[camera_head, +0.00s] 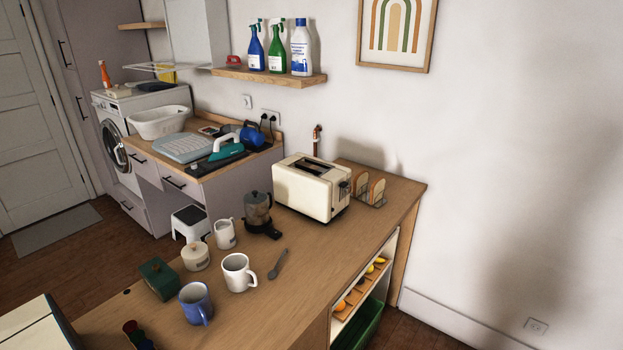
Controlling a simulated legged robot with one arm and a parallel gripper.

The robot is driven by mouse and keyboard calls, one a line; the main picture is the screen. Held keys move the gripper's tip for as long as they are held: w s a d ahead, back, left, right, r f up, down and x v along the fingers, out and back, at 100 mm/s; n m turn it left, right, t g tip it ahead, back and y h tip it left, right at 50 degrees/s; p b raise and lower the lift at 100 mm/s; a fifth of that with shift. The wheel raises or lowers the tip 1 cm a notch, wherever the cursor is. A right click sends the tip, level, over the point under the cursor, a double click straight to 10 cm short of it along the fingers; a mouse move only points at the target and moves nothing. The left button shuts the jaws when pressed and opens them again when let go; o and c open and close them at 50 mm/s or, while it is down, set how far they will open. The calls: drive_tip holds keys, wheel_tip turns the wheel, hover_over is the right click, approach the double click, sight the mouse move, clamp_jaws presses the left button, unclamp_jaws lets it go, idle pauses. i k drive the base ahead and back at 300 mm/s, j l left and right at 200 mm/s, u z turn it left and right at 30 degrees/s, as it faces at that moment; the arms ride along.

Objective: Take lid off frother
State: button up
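A dark grey jug with a side handle stands upright on a black round base on the wooden counter, left of the toaster. It looks like the frother (258,208). Its top looks closed, but I cannot make out the lid's edge clearly. A white lidded pot (195,257) with a small knob stands nearer on the same counter, to the left. My gripper is not in view, and nothing is seen touching the frother.
A cream toaster (312,188) and a toast rack (371,189) stand right of the frother. A white jug (225,234), white mug (238,273), blue mug (195,304), green box (158,279) and spoon (278,264) lie nearer. The counter (300,290) is clear at front right.

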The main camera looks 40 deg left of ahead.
sight(254, 197)
drive_tip(key=i+u, duration=0.25)
drive_tip(key=i, duration=0.2)
drive_tip(key=i+l+u, duration=0.1)
drive_tip(key=i+u, duration=0.15)
drive_tip(key=i, duration=0.15)
drive_tip(key=i+l+u, duration=0.25)
drive_tip(key=i, duration=0.2)
